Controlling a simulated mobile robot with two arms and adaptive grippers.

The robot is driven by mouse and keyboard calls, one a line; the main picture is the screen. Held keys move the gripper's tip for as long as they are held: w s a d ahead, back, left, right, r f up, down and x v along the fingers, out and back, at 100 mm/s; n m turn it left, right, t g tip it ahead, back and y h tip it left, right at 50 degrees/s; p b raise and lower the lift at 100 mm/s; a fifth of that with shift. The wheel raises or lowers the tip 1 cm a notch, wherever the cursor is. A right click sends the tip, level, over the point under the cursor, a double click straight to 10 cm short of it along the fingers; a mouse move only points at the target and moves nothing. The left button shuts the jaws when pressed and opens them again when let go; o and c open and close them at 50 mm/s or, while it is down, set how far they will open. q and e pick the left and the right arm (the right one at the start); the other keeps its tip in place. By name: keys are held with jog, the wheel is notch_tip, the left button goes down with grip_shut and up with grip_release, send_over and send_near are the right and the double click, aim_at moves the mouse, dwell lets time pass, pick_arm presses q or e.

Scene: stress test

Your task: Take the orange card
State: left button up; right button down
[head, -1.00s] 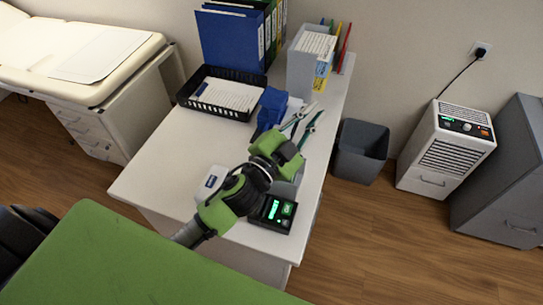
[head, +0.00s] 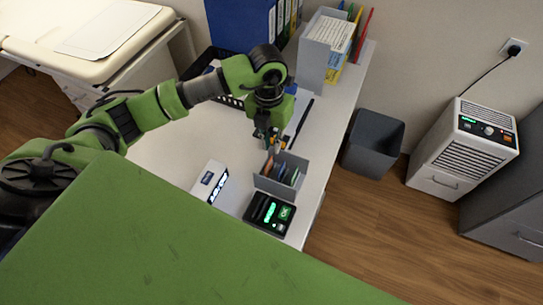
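A small grey holder (head: 266,185) with several upright cards (head: 284,173) stands near the front right of the white desk. The cards are too small to tell clearly which one is orange. My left gripper (head: 272,142) points down just above and behind the holder. A small orange spot shows by its fingertips, but I cannot tell what it belongs to. I cannot make out whether the fingers are apart or closed. My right gripper is not in view.
A card terminal (head: 270,213) with a lit green screen stands in front of the holder. A white box (head: 210,181) is to its left. Grey file holder (head: 320,52) and blue binders (head: 240,25) stand at the back. A bin (head: 374,143) is right of the desk.

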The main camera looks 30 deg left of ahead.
pick_arm(q)
jog(key=f+b, duration=0.2)
jog(key=f, duration=0.1)
jog(key=f+b, duration=0.2)
jog(key=f, duration=0.1)
jog(key=a+f+b, duration=0.1)
jog(key=f+b, duration=0.2)
jog(key=shift+f, duration=0.4)
grip_shut()
notch_tip(320, 180, up, 5)
jog(key=p, duration=0.3)
jog(key=shift+r+p, duration=0.15)
jog(key=shift+p, duration=0.2)
jog(key=shift+s, duration=0.1)
